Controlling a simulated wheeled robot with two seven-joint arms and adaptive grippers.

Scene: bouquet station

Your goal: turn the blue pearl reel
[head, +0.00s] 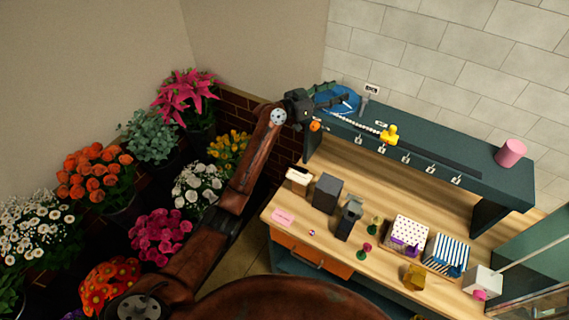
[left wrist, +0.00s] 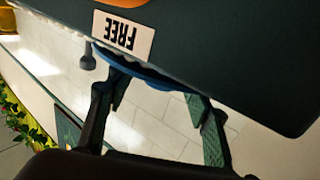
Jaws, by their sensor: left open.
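The blue pearl reel (head: 351,104) is at the left end of the dark green raised shelf (head: 430,161). A string of white pearls (head: 358,123) runs from it to the right, to a yellow piece (head: 389,134). My left gripper (head: 332,96) is open at the reel, its fingers overlapping it in the head view. In the left wrist view the open fingers (left wrist: 155,85) are spread on either side of part of the reel's blue rim (left wrist: 148,73). I cannot tell whether they touch it. The shelf hides most of the reel there. My right gripper is not in view.
A "FREE" label (left wrist: 123,34) is on the shelf face. A pink cylinder (head: 510,153) stands at the shelf's right end. Boxes, including a striped one (head: 445,253), crowd the wooden bench (head: 285,243) below. Potted flowers, including orange ones (head: 97,173), fill the left.

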